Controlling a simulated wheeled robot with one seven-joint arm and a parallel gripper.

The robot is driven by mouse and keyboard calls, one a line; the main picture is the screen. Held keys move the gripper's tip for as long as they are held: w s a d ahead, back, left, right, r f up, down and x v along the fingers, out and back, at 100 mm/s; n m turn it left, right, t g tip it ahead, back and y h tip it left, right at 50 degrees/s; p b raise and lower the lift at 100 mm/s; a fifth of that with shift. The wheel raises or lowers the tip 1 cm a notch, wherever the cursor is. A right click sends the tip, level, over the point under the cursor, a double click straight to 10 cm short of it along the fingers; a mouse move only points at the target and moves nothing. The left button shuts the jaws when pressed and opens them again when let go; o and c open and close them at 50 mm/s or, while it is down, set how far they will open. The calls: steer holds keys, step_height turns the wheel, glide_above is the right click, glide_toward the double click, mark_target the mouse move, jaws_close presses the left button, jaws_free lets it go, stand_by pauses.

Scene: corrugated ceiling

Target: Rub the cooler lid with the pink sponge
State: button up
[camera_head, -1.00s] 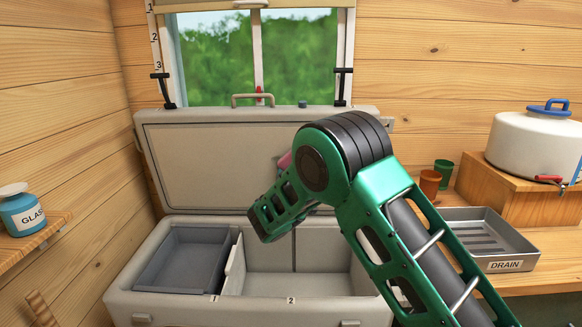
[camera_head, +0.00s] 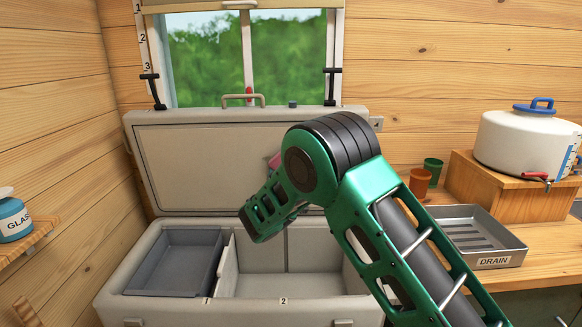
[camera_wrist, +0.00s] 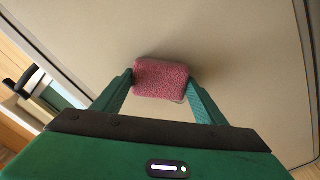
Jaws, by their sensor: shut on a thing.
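The grey cooler (camera_head: 110,300) stands open below the window. Its lid (camera_head: 190,165) is raised upright, with the inner face toward me. My gripper (camera_wrist: 160,84) is shut on the pink sponge (camera_wrist: 162,76), which sits between the two green fingertips. In the wrist view the lid's flat face (camera_wrist: 235,50) fills most of the picture right behind the sponge, with a shadow around it. I cannot tell for sure whether the sponge touches the lid. In the head view my arm hides the gripper, and only a bit of the sponge (camera_head: 274,160) shows.
A grey bin (camera_head: 180,262) fills the cooler's left compartment; compartment 2 looks empty. On the right counter are a metal drain tray (camera_head: 490,240), two cups (camera_head: 420,183) and a white water container (camera_head: 520,140). A glass-cleaner bottle (camera_head: 12,218) sits on the left shelf.

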steer(key=shift+a, duration=2)
steer(key=shift+w+a, duration=0.2)
steer(key=shift+a, duration=1.45)
steer(key=shift+s, duration=0.1)
steer(key=shift+s+a+f, duration=0.1)
steer(key=shift+s+f, duration=0.1)
steer(key=shift+s, duration=1.25)
steer(key=shift+s+f, duration=0.2)
steer(key=shift+s, duration=1.25)
steer(key=shift+s, duration=0.1)
steer(key=s, duration=0.2)
steer(key=shift+s+f, duration=0.2)
steer(key=shift+s, duration=0.2)
